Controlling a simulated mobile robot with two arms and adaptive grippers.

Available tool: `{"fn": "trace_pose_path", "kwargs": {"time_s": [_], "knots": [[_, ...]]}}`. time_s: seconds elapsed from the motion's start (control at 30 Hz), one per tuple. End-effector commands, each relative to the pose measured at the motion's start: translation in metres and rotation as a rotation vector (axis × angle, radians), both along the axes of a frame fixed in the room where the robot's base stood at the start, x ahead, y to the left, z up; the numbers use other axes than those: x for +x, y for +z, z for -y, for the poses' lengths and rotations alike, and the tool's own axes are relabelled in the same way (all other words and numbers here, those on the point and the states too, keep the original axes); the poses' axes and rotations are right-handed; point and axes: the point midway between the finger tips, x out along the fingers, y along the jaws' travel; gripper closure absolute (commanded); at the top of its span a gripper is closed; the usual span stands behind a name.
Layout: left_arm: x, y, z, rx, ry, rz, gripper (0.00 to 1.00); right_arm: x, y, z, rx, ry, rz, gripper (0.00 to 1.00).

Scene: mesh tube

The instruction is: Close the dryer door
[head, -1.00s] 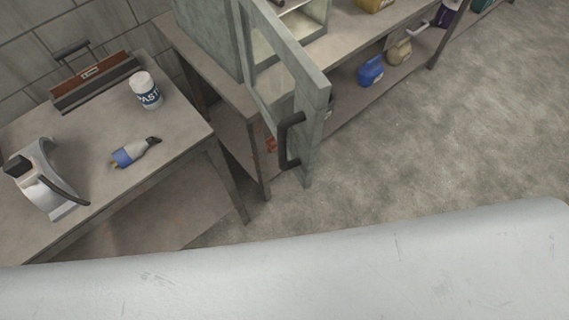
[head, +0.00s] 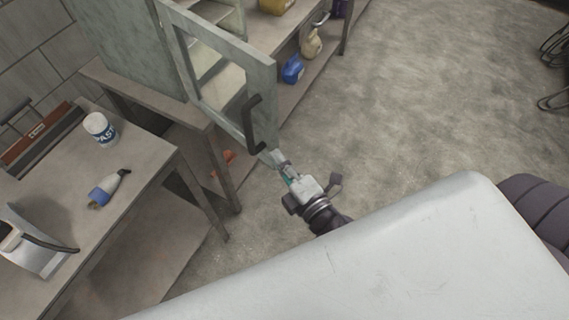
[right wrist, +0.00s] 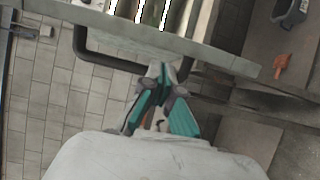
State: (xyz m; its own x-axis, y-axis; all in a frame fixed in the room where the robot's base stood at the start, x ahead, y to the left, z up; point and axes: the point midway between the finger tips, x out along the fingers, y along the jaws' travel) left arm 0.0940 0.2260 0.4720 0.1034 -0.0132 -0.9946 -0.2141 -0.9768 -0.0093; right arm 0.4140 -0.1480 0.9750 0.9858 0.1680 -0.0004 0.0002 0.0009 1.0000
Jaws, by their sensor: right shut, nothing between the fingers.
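The dryer (head: 130,40) is a grey cabinet on the long bench, with its framed door (head: 218,93) standing open towards me. A dark handle (head: 252,125) is on the door's near side. My right gripper (head: 276,160) is shut and empty by the lower near corner of the door, just below the handle. In the right wrist view the shut fingers (right wrist: 158,72) are at the door's edge (right wrist: 150,38), and the handle (right wrist: 92,55) is beside them. I cannot tell if they touch the door. My left gripper is not in view.
A side table (head: 150,150) at left holds a white paste tub (head: 100,128), a blue-and-white bottle (head: 108,190) and a metal tool (head: 35,245). Jugs, one blue (head: 292,69), stand on the bench's lower shelf.

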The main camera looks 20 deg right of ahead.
Motion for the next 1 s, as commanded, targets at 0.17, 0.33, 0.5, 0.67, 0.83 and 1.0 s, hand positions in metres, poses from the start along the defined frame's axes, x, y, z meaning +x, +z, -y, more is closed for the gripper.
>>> {"fn": "trace_pose_path", "kwargs": {"time_s": [0.17,0.33,0.5,0.67,0.83,1.0], "knots": [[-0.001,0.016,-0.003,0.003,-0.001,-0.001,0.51,0.032,0.004,-0.006,0.001,0.0,0.001,1.0],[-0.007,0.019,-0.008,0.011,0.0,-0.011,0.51,0.048,0.001,-0.008,0.003,0.0,-0.001,1.0],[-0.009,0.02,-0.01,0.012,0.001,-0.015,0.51,0.052,0.0,-0.009,0.003,0.0,-0.001,1.0],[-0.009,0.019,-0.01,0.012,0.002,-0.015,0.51,0.052,-0.001,-0.009,0.003,0.0,-0.001,1.0],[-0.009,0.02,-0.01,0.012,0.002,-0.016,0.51,0.052,-0.001,-0.008,0.002,0.003,-0.001,1.0],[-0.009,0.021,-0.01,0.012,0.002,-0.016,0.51,0.055,0.0,0.0,-0.002,0.026,-0.001,1.0]]}}
